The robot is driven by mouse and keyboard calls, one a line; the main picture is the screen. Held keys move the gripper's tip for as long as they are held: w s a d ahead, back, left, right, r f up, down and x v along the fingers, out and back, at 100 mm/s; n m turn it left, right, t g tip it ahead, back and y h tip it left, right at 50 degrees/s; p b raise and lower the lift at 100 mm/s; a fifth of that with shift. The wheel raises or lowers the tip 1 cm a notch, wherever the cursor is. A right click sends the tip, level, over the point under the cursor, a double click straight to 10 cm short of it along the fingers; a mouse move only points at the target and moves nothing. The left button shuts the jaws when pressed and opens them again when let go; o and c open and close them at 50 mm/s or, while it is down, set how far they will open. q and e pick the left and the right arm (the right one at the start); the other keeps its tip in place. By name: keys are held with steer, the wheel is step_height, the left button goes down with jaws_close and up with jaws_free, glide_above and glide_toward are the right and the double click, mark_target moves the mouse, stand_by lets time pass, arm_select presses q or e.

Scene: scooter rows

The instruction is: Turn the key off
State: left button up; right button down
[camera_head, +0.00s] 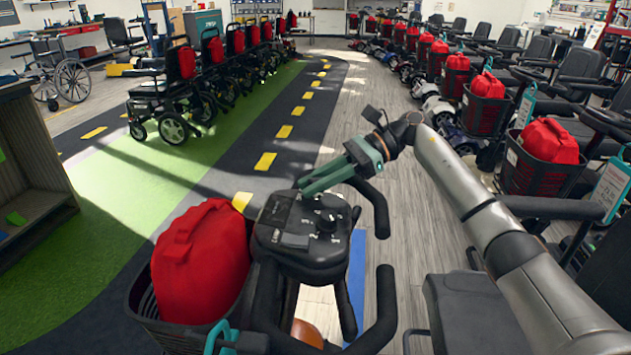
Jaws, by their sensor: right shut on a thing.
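The scooter's dark control console (300,235) is in the lower middle of the head view, with a knob and small buttons on its face. My right gripper (308,184) has teal fingers and reaches in from the right over the console's far edge. Its fingertips are closed together at that edge, on what I take to be the key. The key itself is too small and covered to make out, so its turn angle cannot be told. My left gripper is not in view.
Black handlebars (382,305) curve around the console. A basket (145,300) with a red bag (200,262) is at its left. Rows of parked scooters stand at the right, with powered wheelchairs (172,90) at the back left. The striped floor lane (275,145) between them is clear.

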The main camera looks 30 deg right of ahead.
mark_target(322, 177)
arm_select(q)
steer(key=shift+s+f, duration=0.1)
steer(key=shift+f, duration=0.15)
arm_select(e)
steer(key=shift+n+g, duration=0.3)
steer(key=shift+g, duration=0.1)
steer(key=c, duration=0.8)
jaws_free()
steer(key=shift+d, duration=0.1)
steer(key=shift+d+r, duration=0.2)
steer(key=shift+d, duration=0.15)
steer(key=v, duration=0.3)
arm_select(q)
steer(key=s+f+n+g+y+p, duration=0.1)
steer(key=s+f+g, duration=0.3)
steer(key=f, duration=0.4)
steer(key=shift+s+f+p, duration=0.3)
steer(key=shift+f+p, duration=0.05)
arm_select(e)
steer(key=v, duration=0.8)
steer(key=shift+d, duration=0.2)
steer(key=shift+s, duration=0.1)
